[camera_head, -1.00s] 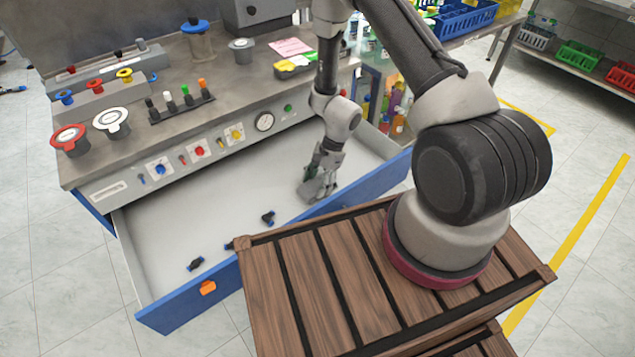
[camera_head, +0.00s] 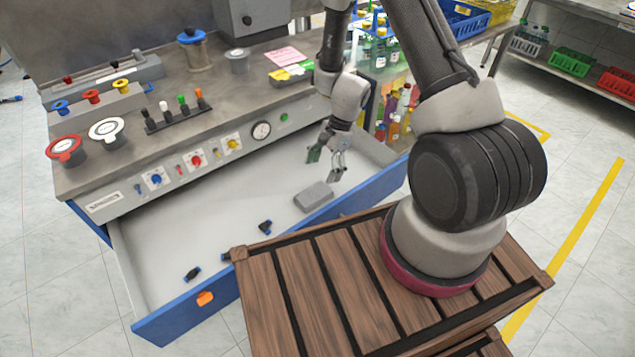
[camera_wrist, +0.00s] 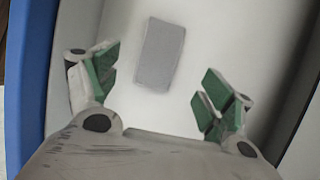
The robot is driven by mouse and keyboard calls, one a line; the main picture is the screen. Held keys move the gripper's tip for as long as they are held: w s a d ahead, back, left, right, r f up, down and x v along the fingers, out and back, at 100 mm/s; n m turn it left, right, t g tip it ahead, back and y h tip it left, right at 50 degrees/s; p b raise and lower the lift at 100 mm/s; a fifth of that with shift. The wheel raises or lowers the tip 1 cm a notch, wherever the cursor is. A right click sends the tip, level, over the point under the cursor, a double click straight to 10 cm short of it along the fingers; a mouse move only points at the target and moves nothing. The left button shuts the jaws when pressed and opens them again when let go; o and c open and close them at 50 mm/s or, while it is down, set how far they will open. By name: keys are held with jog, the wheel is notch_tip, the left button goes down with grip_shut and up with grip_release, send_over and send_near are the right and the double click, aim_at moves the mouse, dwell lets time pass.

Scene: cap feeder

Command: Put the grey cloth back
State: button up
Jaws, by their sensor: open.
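The grey cloth (camera_head: 314,197) is a small flat block-like piece lying on the floor of the open drawer (camera_head: 190,240), near its front wall. In the wrist view the cloth (camera_wrist: 160,55) lies beyond the fingers, between them and apart from both. My gripper (camera_head: 326,160) is open and empty, above and behind the cloth in the head view. Its green-padded fingers are spread wide in the wrist view (camera_wrist: 158,88). Nothing of the cloth is hidden.
The workbench top (camera_head: 145,95) above holds feeders and coloured pegs. The drawer floor left of the cloth is mostly free.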

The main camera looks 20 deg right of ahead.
jog(key=s+d+r+n+t, duration=0.1)
jog(key=d+r+n, duration=0.15)
jog(key=r, duration=1.05)
jog(key=s+d+r+n+t, duration=0.1)
jog(key=r+n, duration=0.3)
jog(key=r, duration=0.8)
jog(key=s+d+r+n+t+h, duration=0.1)
jog(key=s+d+r+n, duration=0.3)
jog(key=s+r, duration=0.5)
jog(key=s+d+r+n+t+h, duration=0.2)
jog(key=s+d+r+n+h, duration=0.1)
jog(key=s+r, duration=0.5)
jog(key=shift+s+d+r+n+t, duration=0.35)
jog(key=shift+s+d+n, duration=0.1)
jog(key=shift+s+d, duration=0.15)
